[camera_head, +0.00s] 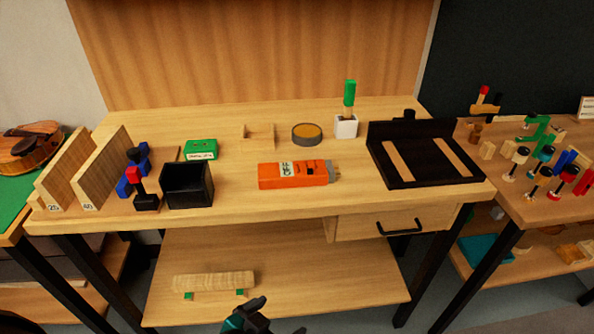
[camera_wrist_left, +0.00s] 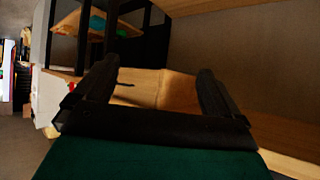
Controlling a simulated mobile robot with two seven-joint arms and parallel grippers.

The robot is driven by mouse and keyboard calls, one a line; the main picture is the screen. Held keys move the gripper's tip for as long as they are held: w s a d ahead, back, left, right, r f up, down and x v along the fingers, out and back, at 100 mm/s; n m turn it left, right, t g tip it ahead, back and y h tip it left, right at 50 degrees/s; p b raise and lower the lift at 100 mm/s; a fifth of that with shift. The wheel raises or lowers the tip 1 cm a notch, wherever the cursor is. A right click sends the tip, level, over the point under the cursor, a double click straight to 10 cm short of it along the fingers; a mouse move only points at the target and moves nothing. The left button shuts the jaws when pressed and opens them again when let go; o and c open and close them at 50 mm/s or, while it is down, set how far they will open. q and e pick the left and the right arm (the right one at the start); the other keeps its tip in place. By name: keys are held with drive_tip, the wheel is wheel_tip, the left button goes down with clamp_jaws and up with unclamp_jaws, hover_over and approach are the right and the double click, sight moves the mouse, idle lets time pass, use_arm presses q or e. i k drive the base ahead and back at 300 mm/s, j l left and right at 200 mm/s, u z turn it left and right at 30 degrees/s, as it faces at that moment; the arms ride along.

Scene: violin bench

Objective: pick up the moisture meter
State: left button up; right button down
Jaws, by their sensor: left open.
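The moisture meter (camera_head: 296,174) is an orange block-shaped tool with a small display label and grey prongs at its right end. It lies flat near the front middle of the wooden bench top (camera_head: 240,200). My left gripper (camera_head: 270,322) shows at the bottom edge of the head view, low in front of the bench and well apart from the meter. In the left wrist view its two dark fingers (camera_wrist_left: 155,95) stand wide apart with nothing between them. The meter cannot be made out in the wrist view. My right gripper is not in view.
A black open box (camera_head: 187,186) stands left of the meter, a green box (camera_head: 201,149) behind it. A round tin (camera_head: 306,134), a white holder (camera_head: 346,127) and a black tray (camera_head: 385,175) stand behind and right. A drawer (camera_head: 380,224) and lower shelf (camera_head: 330,275) lie below the top.

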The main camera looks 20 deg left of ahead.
sight(286, 174)
drive_tip(key=k+j+u, duration=0.15)
drive_tip(key=u, duration=1.9)
drive_tip(key=z, duration=1.35)
drive_tip(key=i+l, duration=0.15)
drive_tip(key=l, duration=0.3)
drive_tip(key=i+l, duration=0.1)
drive_tip(key=l, duration=0.3)
drive_tip(key=i+l, duration=0.15)
drive_tip(key=l, duration=0.3)
drive_tip(key=l+u, duration=0.1)
drive_tip(key=u, duration=0.3)
drive_tip(key=l+u, duration=0.1)
drive_tip(key=u, duration=0.3)
drive_tip(key=l+u, duration=0.1)
drive_tip(key=u, duration=0.3)
